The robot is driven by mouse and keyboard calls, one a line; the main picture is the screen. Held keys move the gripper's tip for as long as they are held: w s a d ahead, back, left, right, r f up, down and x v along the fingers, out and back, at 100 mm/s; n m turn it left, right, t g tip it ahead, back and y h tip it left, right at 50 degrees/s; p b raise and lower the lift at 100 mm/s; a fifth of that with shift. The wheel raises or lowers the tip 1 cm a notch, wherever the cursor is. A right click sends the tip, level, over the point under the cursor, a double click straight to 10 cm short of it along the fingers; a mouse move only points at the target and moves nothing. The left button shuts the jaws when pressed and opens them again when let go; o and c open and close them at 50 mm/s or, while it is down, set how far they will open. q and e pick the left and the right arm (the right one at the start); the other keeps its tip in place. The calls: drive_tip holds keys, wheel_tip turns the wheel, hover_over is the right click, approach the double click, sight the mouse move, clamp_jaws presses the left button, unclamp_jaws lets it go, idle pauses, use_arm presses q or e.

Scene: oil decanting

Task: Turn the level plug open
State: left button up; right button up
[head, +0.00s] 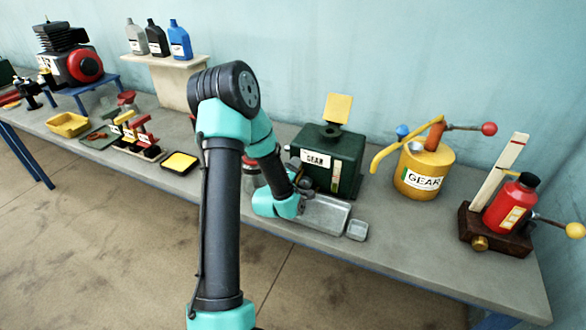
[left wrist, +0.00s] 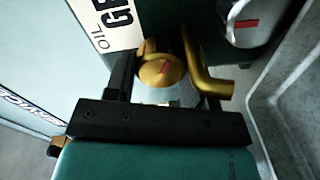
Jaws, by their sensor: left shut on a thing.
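The green gear oil box (head: 345,148) stands on the bench, with a white label on its front and a yellow square piece on top. In the left wrist view, a round brass plug (left wrist: 158,74) with a short slanted red mark sits low on the box front, beside the label. My left gripper (left wrist: 166,80) has its black fingers on either side of this plug and is shut on it. A bent brass pipe (left wrist: 218,86) is close to the right finger. A grey knob (left wrist: 246,24) with a red mark is farther right. My right gripper is out of view.
A metal tray (head: 323,215) lies below the box front, with a small grey dish (head: 357,230) beside it. A yellow gear oil can (head: 425,173) stands to the right, then a red bottle (head: 510,207) on a brown base. A yellow-lined black tray (head: 180,162) is left of my arm.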

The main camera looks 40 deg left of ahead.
use_arm(q)
drive_tip(key=o, duration=0.9)
drive_tip(key=shift+o, duration=0.2)
